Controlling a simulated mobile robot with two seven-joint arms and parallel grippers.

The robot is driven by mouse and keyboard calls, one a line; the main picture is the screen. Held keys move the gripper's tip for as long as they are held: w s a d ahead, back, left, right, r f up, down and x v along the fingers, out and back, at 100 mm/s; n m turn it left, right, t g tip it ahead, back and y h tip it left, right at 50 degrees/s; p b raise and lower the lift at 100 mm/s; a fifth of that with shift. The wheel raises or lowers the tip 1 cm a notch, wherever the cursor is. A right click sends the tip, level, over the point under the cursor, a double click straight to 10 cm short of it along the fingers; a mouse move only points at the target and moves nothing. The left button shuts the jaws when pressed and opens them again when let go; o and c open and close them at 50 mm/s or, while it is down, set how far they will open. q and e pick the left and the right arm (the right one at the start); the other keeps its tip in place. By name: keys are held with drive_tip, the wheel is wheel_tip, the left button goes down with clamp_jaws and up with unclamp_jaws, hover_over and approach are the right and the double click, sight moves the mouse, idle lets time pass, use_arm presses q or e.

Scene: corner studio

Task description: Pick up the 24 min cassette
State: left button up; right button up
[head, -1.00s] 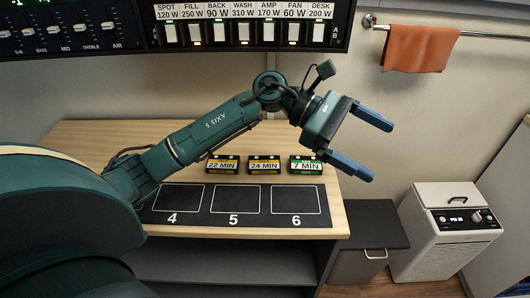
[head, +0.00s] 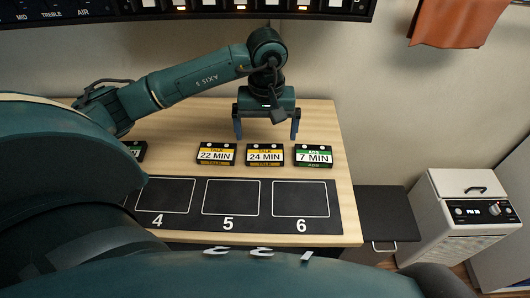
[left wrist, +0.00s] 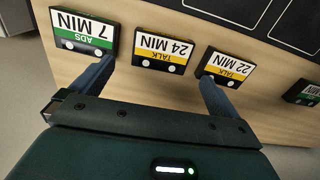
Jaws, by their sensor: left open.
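The 24 min cassette (head: 265,155) is black with a yellow and white label and lies on the wooden table, between the 22 min cassette (head: 216,154) and the 7 min cassette (head: 313,155). My left gripper (head: 267,136) is open and points down just behind and above the 24 min cassette, its fingers apart to either side of it. In the left wrist view the 24 min cassette (left wrist: 165,51) shows upside down between and beyond the fingertips (left wrist: 157,72). Nothing is between the fingers. My right gripper is not in view.
A black mat (head: 268,199) with outlined spaces 4, 5 and 6 lies in front of the cassettes, its spaces empty. Another cassette (head: 135,150) with a green label is partly hidden by my arm. A switch panel (head: 230,6) hangs above.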

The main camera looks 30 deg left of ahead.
sight(265, 152)
use_arm(q)
drive_tip(key=shift+s+f+p, duration=0.15)
drive_tip(key=shift+f+p, duration=0.25)
drive_tip(key=shift+f, duration=2.65)
drive_tip(key=shift+c, duration=0.2)
drive_tip(key=c, duration=0.8)
drive_tip(key=shift+c, duration=0.2)
